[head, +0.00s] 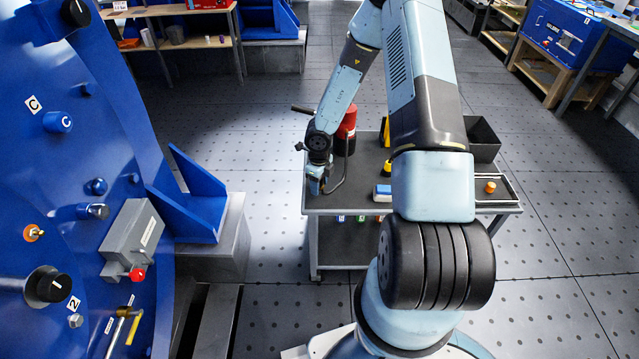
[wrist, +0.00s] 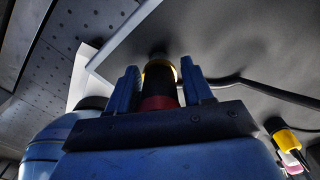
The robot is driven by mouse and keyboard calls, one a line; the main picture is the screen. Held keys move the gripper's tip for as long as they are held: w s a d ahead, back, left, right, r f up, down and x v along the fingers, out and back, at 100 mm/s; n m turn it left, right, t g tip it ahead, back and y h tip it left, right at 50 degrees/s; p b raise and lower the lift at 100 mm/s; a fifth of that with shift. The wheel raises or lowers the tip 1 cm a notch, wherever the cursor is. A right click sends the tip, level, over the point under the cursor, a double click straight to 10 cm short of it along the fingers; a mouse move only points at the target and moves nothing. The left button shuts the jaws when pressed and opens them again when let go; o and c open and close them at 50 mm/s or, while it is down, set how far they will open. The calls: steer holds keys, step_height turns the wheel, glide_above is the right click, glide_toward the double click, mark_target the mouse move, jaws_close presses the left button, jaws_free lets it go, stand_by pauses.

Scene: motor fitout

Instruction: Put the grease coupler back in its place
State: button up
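The grease coupler (wrist: 160,78) appears to be the dark cylinder with a yellow ring and a red band in the wrist view. It sits between the two blue fingers of my gripper (wrist: 158,92), which look shut on its sides. A black hose (wrist: 265,92) runs from behind the right finger across the grey cart top. In the head view my gripper (head: 316,187) is at the left front edge of the cart (head: 355,208). The hose curves there from the red grease canister (head: 347,125) toward my gripper. The coupler is too small to make out there.
The cart also carries a yellow item (head: 387,168), a blue-and-white block (head: 382,193), a dark bin (head: 483,140) and a tray with an orange-topped piece (head: 490,187). A blue motor housing (head: 60,180) stands at left.

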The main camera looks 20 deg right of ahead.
steer(key=shift+o, duration=0.8)
steer(key=shift+r, duration=0.15)
step_height(320, 180, up, 13)
steer(key=shift+r, duration=0.2)
